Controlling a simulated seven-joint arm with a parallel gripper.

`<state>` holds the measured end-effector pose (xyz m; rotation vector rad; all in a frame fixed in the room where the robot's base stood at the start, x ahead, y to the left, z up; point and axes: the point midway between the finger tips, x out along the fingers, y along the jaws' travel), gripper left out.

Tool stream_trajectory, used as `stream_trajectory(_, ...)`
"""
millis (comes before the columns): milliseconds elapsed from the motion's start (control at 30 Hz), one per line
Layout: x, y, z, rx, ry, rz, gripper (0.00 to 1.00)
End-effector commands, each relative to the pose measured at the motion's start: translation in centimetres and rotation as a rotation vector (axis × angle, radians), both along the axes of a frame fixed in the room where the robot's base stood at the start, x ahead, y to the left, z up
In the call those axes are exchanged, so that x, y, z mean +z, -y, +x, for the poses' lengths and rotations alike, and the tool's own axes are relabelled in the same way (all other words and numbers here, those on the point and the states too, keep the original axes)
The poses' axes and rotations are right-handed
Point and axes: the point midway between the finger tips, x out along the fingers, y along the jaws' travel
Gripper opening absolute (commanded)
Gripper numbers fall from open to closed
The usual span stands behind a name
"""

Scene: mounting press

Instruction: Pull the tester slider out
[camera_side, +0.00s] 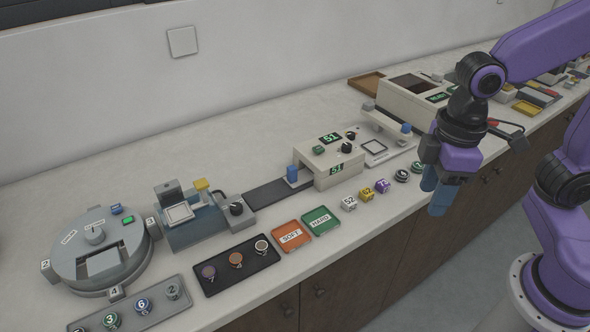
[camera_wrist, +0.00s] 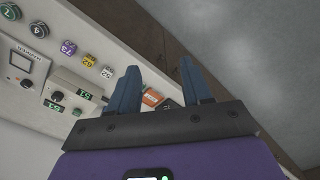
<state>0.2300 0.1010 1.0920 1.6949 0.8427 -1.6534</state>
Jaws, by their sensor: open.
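The tester appears to be the cream box with green "51" readouts (camera_side: 332,165). It also shows at the left of the wrist view (camera_wrist: 72,88). A blue-knobbed slider (camera_side: 293,174) sits at its left end, beside a dark flat track (camera_side: 278,194). I cannot tell how far the slider extends inside the box. My gripper (camera_side: 436,196) has blue fingers pointing down, off the counter's front edge, to the right of the tester and apart from it. In the wrist view my gripper (camera_wrist: 160,88) is open, with no object held between the fingers.
Several numbered samples (camera_side: 367,193) stand along the counter front between the tester and my gripper. Orange (camera_side: 291,236) and green (camera_side: 321,221) labelled trays lie before the tester. The space above the samples is open.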

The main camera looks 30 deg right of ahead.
Motion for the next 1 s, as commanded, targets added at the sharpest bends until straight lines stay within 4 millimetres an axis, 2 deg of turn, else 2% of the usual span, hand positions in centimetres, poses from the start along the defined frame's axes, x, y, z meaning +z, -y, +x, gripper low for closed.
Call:
stream_trajectory(33, 0.3, -1.1, 1.8, -0.043, -0.002, -0.002, 0.49)
stream_trajectory(200, 1.2, -4.0, 7.6, -0.183, -0.005, -0.005, 0.49)
stream_trajectory(500, 1.7, -7.2, 18.0, -0.428, -0.011, -0.009, 0.49)
stream_trajectory(700, 1.2, -7.8, 24.7, -0.590, -0.016, -0.012, 0.49)
stream_trajectory(900, 0.2, -7.0, 30.8, -0.753, -0.021, -0.014, 0.49)
stream_trajectory(1000, -0.3, -6.3, 33.1, -0.821, -0.022, -0.015, 0.49)
